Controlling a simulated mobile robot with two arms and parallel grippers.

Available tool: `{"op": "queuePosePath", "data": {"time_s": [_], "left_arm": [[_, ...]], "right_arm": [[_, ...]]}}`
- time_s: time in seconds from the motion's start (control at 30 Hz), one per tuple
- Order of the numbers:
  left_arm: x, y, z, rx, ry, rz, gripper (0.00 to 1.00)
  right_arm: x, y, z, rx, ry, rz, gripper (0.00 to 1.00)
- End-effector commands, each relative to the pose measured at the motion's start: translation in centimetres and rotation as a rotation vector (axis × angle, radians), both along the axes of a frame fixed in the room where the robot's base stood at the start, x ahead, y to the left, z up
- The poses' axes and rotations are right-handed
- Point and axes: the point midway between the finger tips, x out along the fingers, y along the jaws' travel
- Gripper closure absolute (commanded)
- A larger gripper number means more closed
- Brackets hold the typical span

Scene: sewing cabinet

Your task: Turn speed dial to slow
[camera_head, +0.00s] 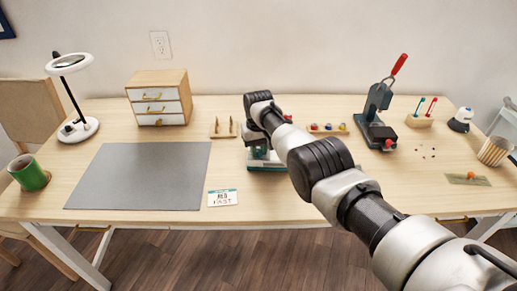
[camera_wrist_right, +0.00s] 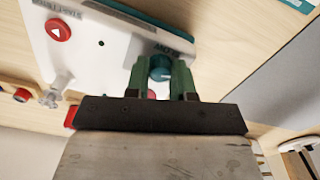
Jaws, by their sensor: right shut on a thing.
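In the right wrist view, my right gripper (camera_wrist_right: 160,82) has its two green fingers closed on either side of a small teal dial (camera_wrist_right: 160,67). The dial sits on the white face of a machine (camera_wrist_right: 102,35) with teal trim, beside a dark printed label that is hard to read. In the head view the machine (camera_head: 264,160) stands on the table, largely covered by my right arm, which hides the dial and gripper there. A card (camera_head: 222,197) on the table reads FAST. My left gripper is not in view.
A red button with a white triangle (camera_wrist_right: 58,30) is on the machine's face. A grey mat (camera_head: 140,175) lies left of the machine. A wooden rack (camera_head: 223,129) stands close by, and a press with a red handle (camera_head: 376,115) is further right.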

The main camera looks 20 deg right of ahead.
Motion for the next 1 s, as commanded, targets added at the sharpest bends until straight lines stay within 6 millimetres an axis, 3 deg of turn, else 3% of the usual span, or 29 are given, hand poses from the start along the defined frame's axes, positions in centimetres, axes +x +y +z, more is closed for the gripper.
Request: {"op": "queuePosePath", "data": {"time_s": [1.0], "left_arm": [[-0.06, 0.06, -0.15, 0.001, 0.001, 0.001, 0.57]], "right_arm": [[0.01, -0.01, 0.01, 0.0, 0.0, 0.957, 1.0]]}}
